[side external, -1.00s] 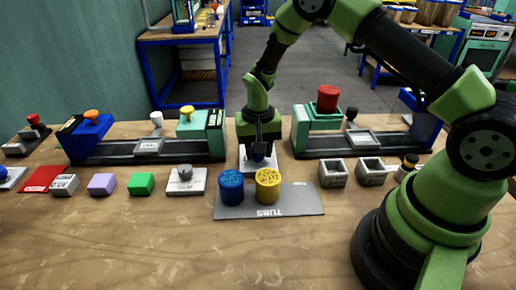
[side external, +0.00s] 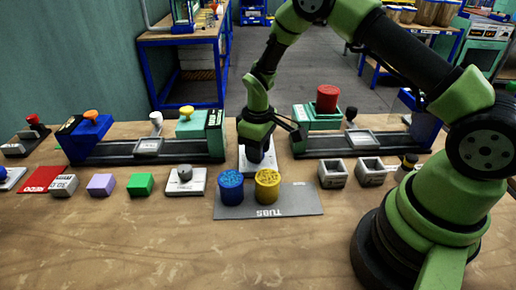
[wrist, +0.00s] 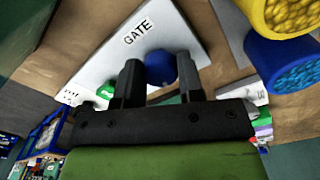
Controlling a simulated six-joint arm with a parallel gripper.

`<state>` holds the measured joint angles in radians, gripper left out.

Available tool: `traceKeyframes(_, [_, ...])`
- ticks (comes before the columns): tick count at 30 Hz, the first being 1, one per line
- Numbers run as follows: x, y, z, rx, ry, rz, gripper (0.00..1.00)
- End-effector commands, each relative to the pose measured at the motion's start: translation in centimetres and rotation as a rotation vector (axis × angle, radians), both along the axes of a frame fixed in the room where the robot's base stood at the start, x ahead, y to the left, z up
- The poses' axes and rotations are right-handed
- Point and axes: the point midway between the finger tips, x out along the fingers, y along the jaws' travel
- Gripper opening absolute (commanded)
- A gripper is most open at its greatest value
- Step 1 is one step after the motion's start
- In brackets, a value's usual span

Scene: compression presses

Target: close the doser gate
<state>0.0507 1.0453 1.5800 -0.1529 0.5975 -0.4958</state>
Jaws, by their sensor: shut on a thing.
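The doser gate shows as a white plate marked GATE (wrist: 120,45) in the wrist view, with a round blue knob (wrist: 160,66) standing on it. My gripper (wrist: 161,80) has one finger on each side of the knob and is shut on it. In the side external view my gripper (side external: 258,160) is low over the white gate plate (side external: 243,160), behind the blue and yellow tubs. There the gripper hides the knob and part of the plate.
A blue tub (side external: 231,188) and a yellow tub (side external: 267,186) stand on a grey TUBS mat (side external: 290,202) just in front. Presses stand to the left (side external: 150,148) and right (side external: 345,143). The front of the table is clear.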

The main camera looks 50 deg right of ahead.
Motion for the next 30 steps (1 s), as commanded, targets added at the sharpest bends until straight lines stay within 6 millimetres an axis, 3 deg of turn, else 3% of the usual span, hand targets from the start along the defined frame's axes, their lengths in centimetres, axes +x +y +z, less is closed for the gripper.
traceKeyframes(12, [-0.08,-0.01,0.05,0.001,0.004,0.209,0.11])
traceKeyframes(30, [-0.08,-0.02,0.04,0.001,0.004,0.247,0.11])
